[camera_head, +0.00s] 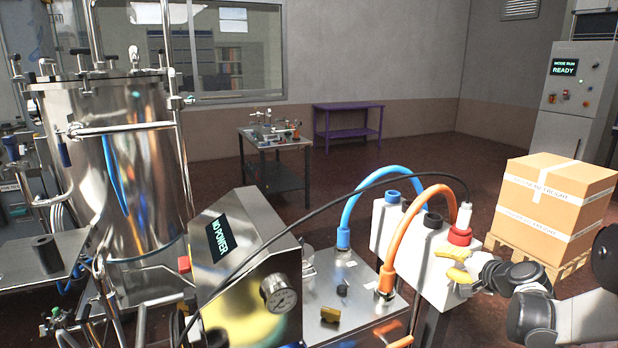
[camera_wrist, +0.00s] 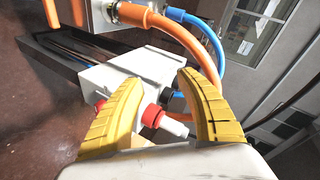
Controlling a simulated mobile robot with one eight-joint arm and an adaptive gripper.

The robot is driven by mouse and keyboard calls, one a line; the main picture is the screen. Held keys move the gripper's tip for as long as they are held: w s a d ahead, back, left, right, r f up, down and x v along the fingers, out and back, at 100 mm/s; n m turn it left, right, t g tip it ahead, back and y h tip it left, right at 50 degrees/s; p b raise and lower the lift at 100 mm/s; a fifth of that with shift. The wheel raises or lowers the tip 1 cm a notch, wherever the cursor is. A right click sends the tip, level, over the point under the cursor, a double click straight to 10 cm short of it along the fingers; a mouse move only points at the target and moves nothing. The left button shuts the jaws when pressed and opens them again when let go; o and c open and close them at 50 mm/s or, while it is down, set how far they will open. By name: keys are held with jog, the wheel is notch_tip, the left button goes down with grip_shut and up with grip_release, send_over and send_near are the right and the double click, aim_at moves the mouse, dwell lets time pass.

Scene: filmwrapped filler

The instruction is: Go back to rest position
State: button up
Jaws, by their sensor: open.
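My gripper (camera_head: 455,264) has two yellow fingers, spread apart, beside the right side of a white connector box (camera_head: 421,262). In the wrist view the fingers (camera_wrist: 161,78) frame part of the white box (camera_wrist: 148,68) and a white plug with a red collar (camera_wrist: 153,116). The plug (camera_head: 461,221) stands upright on the box in the head view, with a black cable rising from it. The fingers look apart from the plug, and I see nothing held. Whether a finger touches the box is unclear.
A blue hose (camera_head: 352,208) and an orange hose (camera_head: 404,232) arch close by, left of my gripper. A cardboard box (camera_head: 552,205) on a pallet stands behind it to the right. A steel console (camera_head: 247,268) reads "NO POWER". Open floor lies behind.

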jog(key=s+a+r+n+g, duration=0.2)
jog(key=s+a+r+n, duration=0.1)
jog(key=s+a, duration=0.5)
jog(key=s+a+r+n+g, duration=0.2)
jog(key=s+a+r+n, duration=0.1)
jog(key=s+a, duration=0.55)
jog(key=s+a+f+n+h, duration=0.1)
jog(key=s+n, duration=0.1)
jog(key=s, duration=0.7)
jog(key=s+a+f+n+g+h, duration=0.1)
jog(key=s+f+n+h, duration=0.1)
jog(key=s, duration=0.7)
jog(key=shift+a+g, duration=0.2)
jog(key=shift+g, duration=0.1)
